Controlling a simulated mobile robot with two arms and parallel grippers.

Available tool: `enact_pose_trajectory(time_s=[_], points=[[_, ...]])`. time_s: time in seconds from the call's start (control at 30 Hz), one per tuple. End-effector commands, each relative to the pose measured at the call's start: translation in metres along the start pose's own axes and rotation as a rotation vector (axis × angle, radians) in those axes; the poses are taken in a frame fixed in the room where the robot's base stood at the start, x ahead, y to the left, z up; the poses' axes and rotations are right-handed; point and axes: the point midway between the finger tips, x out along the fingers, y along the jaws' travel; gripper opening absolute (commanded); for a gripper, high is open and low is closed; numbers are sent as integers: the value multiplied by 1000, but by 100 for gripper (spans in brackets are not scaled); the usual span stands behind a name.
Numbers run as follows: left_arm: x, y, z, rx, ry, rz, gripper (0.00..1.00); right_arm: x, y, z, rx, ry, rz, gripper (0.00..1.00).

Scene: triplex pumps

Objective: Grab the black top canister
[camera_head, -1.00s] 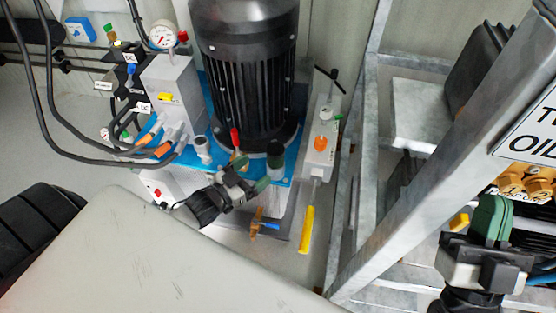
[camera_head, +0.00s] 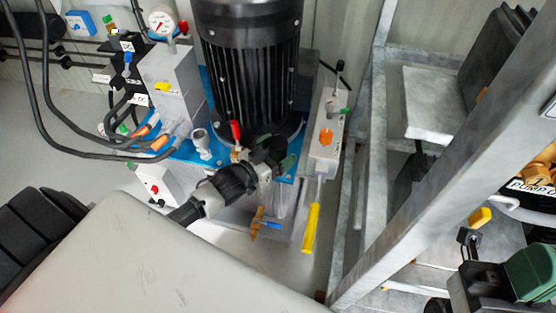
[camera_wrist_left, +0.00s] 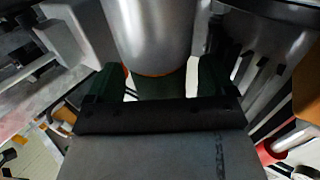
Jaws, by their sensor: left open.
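The canister's dark top (camera_head: 268,145) shows in the head view at the front foot of the large black motor, partly hidden by my left gripper. My left gripper (camera_head: 283,160) is at this top, with a green finger at its right side. In the left wrist view, a grey metallic-looking cylinder (camera_wrist_left: 152,32) with an orange lower rim stands between the two spread green fingers of the left gripper (camera_wrist_left: 150,82). I cannot tell whether the fingers touch it. My right gripper (camera_head: 528,272), with green finger parts, is at the lower right edge, partly cut off.
The black motor (camera_head: 250,70) stands close behind. A red-tipped lever (camera_head: 236,131) and a grey unit with an orange knob (camera_head: 326,137) and a yellow handle (camera_head: 311,228) flank the spot. Black hoses hang at left. A grey metal frame (camera_head: 430,185) stands at right.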

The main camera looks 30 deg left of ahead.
Motion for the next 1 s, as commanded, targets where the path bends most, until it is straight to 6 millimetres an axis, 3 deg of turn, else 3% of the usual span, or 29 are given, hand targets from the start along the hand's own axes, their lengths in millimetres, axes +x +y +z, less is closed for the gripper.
enact_pose_trajectory(time_s=[0.27,0.67,1.0], points=[[3,0,-1,-1,-1,0,84,-1,0,0,0,-2,0,0],[3,0,-1,-1,-1,0,25,-1,0,0,0,-3,0,0],[4,0,-5,0,1,0,25,3,0,0,0,-3,0,0]])
